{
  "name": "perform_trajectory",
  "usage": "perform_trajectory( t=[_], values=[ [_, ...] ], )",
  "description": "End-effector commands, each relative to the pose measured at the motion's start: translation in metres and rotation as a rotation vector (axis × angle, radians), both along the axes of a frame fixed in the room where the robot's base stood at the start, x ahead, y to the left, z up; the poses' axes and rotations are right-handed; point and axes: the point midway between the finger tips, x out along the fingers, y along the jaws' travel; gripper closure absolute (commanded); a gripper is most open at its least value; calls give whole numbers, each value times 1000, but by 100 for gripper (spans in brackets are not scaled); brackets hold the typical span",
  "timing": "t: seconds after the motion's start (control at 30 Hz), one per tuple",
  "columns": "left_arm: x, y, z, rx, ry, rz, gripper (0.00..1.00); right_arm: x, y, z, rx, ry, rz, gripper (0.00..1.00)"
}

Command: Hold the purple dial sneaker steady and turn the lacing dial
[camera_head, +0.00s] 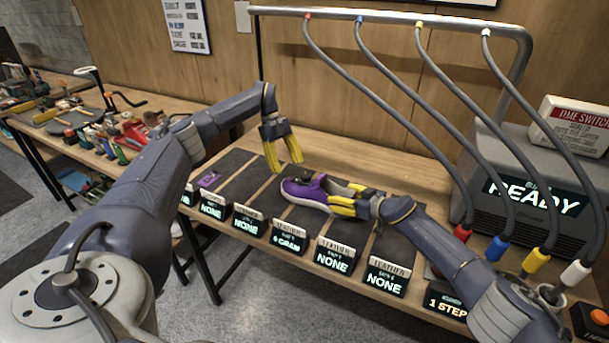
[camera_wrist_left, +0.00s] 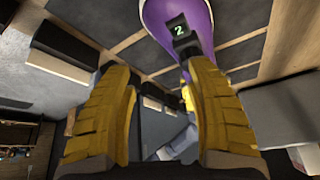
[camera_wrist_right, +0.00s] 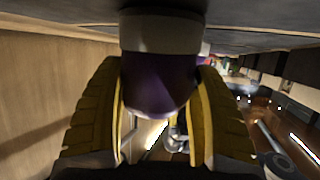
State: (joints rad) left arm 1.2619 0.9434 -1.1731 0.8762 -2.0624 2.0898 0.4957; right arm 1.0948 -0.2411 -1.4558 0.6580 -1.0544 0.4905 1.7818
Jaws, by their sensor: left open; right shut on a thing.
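The purple sneaker (camera_head: 308,190) with a pale sole lies on the dark mats of the bench. My right gripper (camera_head: 336,199) is shut on its right end; the right wrist view shows the rounded purple end (camera_wrist_right: 160,85) between the yellow fingers (camera_wrist_right: 160,75). My left gripper (camera_head: 286,166) is open and empty, fingers pointing down, above and just behind the sneaker's left part. In the left wrist view the sneaker (camera_wrist_left: 202,18) is ahead of the open fingers (camera_wrist_left: 160,72), with a small dark display (camera_wrist_left: 180,30) reading 2.
Readout boxes (camera_head: 288,236) line the bench's front edge; several read NONE, one looks like 6 GRAM. Coloured hoses (camera_head: 400,100) hang from a metal frame at right, before a box reading READY (camera_head: 535,197). A tool-covered bench (camera_head: 100,120) stands left. Mats left of the sneaker are mostly bare.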

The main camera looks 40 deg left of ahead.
Motion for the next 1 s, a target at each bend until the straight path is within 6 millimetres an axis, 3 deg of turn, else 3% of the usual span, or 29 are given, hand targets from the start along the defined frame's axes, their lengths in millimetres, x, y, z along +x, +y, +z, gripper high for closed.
perform_trajectory(
  t=[0.3, 0.47, 0.83, 1.0],
  values=[
    [7, 1, 51, 50, -24, 325, 44, -1, -1, -4, -4, 3, 0, 76],
    [15, -6, 67, 61, -16, 459, 44, -1, -1, -4, -4, 3, 0, 76],
    [19, -6, 64, 71, 46, 640, 44, -1, -1, -4, -4, 4, 1, 76],
    [21, -12, 50, 70, 55, 652, 44, -1, -1, -4, -4, 5, 1, 77]
  ],
)
